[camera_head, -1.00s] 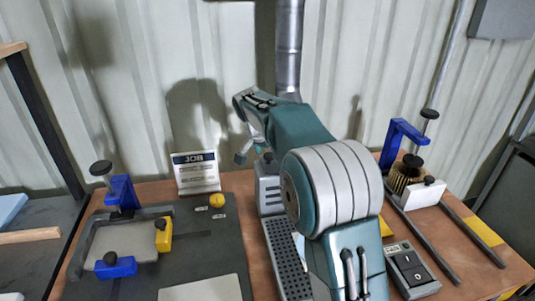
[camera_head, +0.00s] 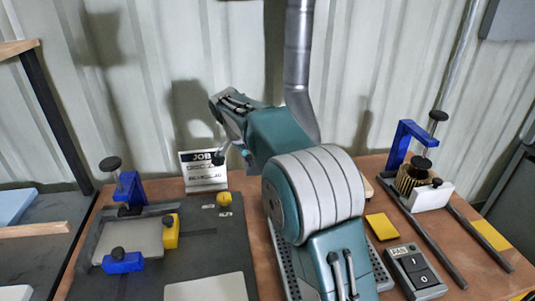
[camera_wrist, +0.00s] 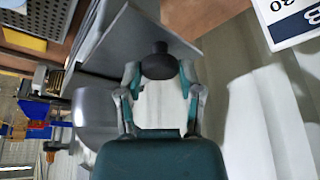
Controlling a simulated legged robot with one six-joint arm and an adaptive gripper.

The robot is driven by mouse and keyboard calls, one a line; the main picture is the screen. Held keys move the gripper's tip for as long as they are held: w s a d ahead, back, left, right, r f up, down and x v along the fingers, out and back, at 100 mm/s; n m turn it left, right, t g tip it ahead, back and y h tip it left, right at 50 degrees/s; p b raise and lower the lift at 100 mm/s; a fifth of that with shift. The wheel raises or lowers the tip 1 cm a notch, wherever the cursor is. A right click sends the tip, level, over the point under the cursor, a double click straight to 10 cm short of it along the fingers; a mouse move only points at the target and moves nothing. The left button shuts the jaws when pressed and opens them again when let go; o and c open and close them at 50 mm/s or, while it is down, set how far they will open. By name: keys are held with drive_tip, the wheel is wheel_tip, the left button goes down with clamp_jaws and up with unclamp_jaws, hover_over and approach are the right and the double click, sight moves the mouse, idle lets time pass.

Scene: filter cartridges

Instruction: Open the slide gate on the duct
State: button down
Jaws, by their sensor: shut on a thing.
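The grey metal duct (camera_head: 300,60) comes down the wall behind my arm, and its lower part is hidden by the arm in the head view. In the wrist view a rounded grey piece that looks like the duct (camera_wrist: 95,112) lies at the left. A flat grey plate (camera_wrist: 125,42), apparently the slide gate, carries a black knob (camera_wrist: 159,66). My gripper (camera_wrist: 160,78) has a finger on each side of this knob and is shut on it. In the head view my gripper (camera_head: 232,157) is left of the duct, above the bench; the knob cannot be made out there.
A JOB card (camera_head: 203,172) stands behind the dark mat (camera_head: 195,265), near a yellow knob (camera_head: 224,199). A clamped plate (camera_head: 128,243) is at left. A FAN switch box (camera_head: 415,271) and a brush in a blue-framed fixture (camera_head: 411,176) stand at right.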

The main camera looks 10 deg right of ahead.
drive_tip(key=shift+a+f, duration=0.2)
drive_tip(key=shift+a, duration=0.35)
drive_tip(key=shift+d, duration=0.15)
drive_tip(key=shift+c, duration=1.3)
unclamp_jaws()
drive_tip(key=shift+r, duration=0.1)
drive_tip(key=v, duration=1.1)
drive_tip(key=shift+a+r, duration=0.2)
drive_tip(key=shift+r, duration=0.15)
